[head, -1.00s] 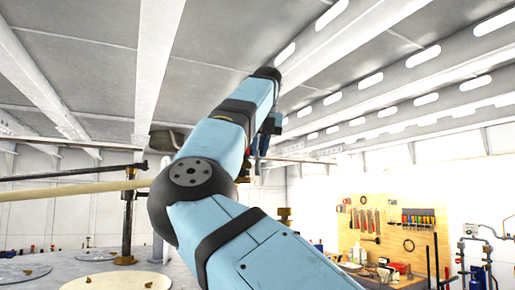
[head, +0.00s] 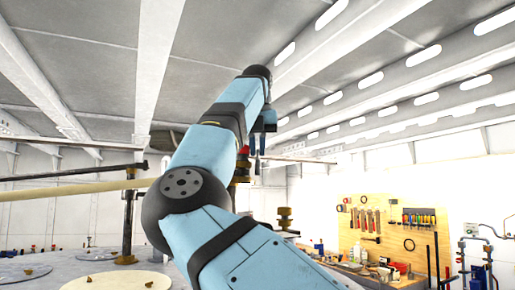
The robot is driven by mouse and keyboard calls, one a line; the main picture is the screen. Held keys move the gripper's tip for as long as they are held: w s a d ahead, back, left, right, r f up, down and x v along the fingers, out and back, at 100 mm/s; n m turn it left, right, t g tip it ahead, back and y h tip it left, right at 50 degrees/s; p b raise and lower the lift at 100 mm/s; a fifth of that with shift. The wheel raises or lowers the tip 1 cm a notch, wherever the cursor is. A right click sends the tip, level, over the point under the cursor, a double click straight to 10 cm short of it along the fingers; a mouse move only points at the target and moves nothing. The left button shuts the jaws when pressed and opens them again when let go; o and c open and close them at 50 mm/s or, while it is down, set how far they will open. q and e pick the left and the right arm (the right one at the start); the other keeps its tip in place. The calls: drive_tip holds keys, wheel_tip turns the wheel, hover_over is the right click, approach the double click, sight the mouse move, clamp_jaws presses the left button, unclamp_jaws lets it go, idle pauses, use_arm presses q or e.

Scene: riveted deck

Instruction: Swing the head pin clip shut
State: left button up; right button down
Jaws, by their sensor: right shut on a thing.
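My right arm rises from the bottom right, and its wrist is near the picture's middle. My right gripper (head: 257,150) hangs below the wrist with its dark fingers pointing down. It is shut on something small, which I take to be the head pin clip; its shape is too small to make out. A red-brown and brass fitting (head: 241,168) shows just left of and below the fingers, partly covered by my arm. I cannot tell whether the clip is open or closed. My left gripper is not in view.
A cream pole (head: 75,190) and a dark bar (head: 70,174) run in from the left behind my arm. A dark post (head: 128,225) stands at the left. A brass fitting (head: 285,217) stands right of my arm. A tool board (head: 372,232) is far right.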

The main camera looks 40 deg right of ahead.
drive_tip(key=c, duration=1.6)
unclamp_jaws()
drive_tip(key=shift+s+r, duration=0.1)
drive_tip(key=shift+o, duration=0.2)
